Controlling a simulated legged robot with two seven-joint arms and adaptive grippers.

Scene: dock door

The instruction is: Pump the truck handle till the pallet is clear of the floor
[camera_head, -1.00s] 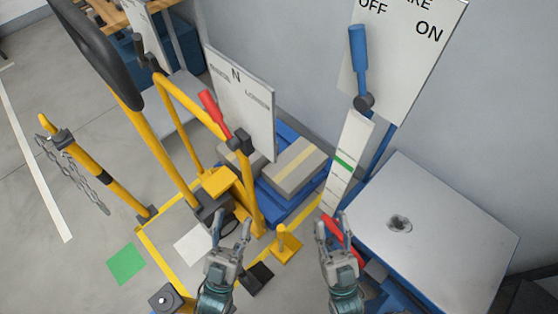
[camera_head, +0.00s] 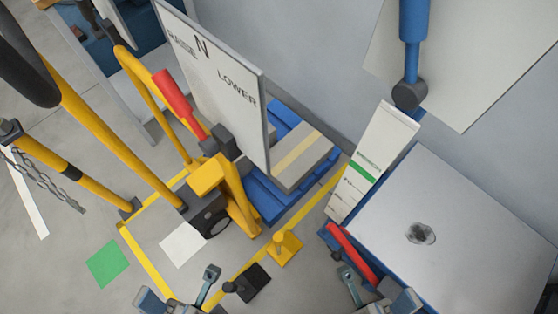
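The pallet truck is yellow. Its handle (camera_head: 110,135) is a long yellow pole with a black loop grip (camera_head: 28,62) at upper left, tilted. A red-gripped lever (camera_head: 175,97) stands at a white sign (camera_head: 215,75) marked RAISE, N, LOWER; it leans toward the RAISE side. The blue pallet (camera_head: 264,203) carries a grey box (camera_head: 302,160) with a tan stripe, partly hidden by the sign; I cannot tell its gap from the floor. My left gripper (camera_head: 178,288) and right gripper (camera_head: 377,286) are open and empty at the bottom edge, away from the handle.
A blue lever (camera_head: 412,35) hangs by a white board at upper right. A white gauge strip (camera_head: 370,160) with a green band stands beside a grey-topped table (camera_head: 450,235). A red bar (camera_head: 353,253) lies along its edge.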

